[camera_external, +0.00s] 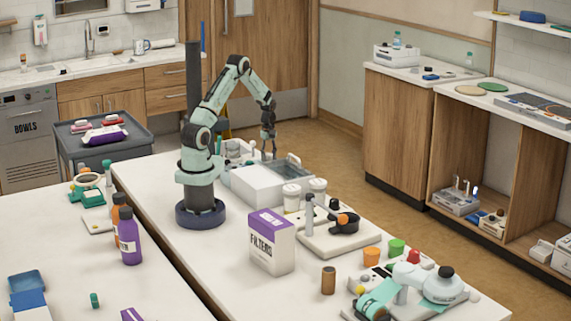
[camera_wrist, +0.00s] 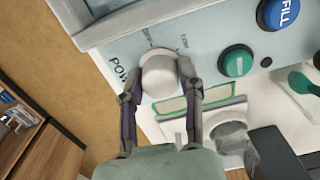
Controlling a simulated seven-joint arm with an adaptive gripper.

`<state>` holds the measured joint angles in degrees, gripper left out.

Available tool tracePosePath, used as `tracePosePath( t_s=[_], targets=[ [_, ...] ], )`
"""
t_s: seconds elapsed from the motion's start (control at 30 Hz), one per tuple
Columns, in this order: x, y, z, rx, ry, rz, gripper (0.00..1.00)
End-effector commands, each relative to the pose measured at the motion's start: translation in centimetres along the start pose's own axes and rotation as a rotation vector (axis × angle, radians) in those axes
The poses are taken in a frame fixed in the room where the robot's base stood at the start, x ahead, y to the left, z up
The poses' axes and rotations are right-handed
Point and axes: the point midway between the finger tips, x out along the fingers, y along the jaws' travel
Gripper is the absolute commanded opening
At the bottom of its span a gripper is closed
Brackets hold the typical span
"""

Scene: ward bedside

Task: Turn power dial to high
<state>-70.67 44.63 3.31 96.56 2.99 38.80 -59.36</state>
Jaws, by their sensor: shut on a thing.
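The power dial (camera_wrist: 160,76) is a round white knob on a light panel, with the partly hidden lettering "POW" beside it in the wrist view. My gripper (camera_wrist: 160,92) has one finger on each side of the dial and is shut on it. Small markings show above the dial, but I cannot read its setting. In the external view my gripper (camera_external: 268,150) reaches down at the far end of the white table, and the dial cannot be made out there.
A green knob (camera_wrist: 236,61) and a blue "FILL" button (camera_wrist: 279,13) sit right of the dial. A grey-white round part (camera_wrist: 230,135) is close to my right finger. In the external view, a white box-shaped unit (camera_external: 262,188) stands between my base and gripper.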

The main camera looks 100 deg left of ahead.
Motion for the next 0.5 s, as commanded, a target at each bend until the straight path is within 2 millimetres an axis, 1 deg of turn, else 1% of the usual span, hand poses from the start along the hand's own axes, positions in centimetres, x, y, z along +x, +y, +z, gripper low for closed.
tracePosePath(
  t_s=[0.5],
  targets=[
    [0.08,-0.07,0.04,0.49,0.0,-0.001,0.0]
  ],
)
